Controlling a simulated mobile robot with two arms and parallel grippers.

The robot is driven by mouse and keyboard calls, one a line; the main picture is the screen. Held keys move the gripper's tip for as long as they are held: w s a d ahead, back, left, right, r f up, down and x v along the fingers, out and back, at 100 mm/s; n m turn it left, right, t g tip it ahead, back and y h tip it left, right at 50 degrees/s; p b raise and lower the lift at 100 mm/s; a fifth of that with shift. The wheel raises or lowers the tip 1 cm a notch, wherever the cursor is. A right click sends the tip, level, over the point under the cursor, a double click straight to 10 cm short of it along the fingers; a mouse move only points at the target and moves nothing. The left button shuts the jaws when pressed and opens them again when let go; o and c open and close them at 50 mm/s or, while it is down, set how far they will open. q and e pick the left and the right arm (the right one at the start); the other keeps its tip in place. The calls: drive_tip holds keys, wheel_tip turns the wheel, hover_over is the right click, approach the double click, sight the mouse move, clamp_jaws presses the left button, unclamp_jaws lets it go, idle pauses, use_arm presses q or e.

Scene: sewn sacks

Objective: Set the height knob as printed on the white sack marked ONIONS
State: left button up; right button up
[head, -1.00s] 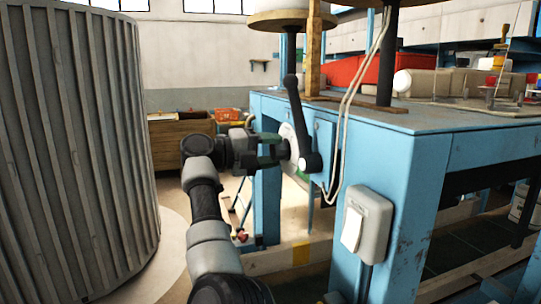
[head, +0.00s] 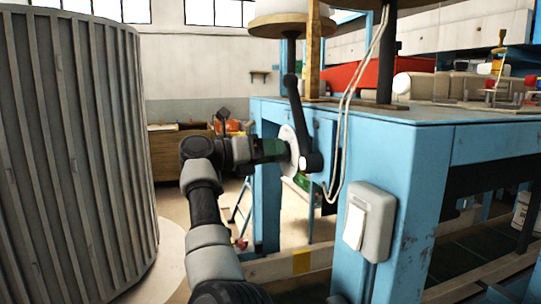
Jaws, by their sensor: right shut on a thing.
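My right gripper (head: 278,150) has dark green fingers. It is shut on the height knob at the white dial disc (head: 290,147), on the side of the blue sewing table. The dial shows nearly edge-on, so I cannot read its marks or setting. The fingers hide most of the knob's grip. A black crank lever (head: 299,118) with a round hub sits just right of the dial. The white sack marked ONIONS cannot be made out in this view. My left gripper is not in view.
The blue table (head: 400,150) fills the right side, with a grey switch box (head: 370,222) on its leg and pale cables (head: 345,110) hanging near the crank. A large grey ribbed drum (head: 75,150) stands at left. A wooden crate (head: 176,165) stands behind the gripper.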

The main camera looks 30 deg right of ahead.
drive_tip(key=shift+f+m, duration=0.15)
drive_tip(key=shift+m, duration=0.35)
idle(0.3)
drive_tip(key=o, duration=0.9)
drive_tip(key=shift+o, duration=0.2)
drive_tip(key=v, duration=1)
drive_tip(key=shift+a, duration=0.4)
drive_tip(key=shift+w, duration=0.1)
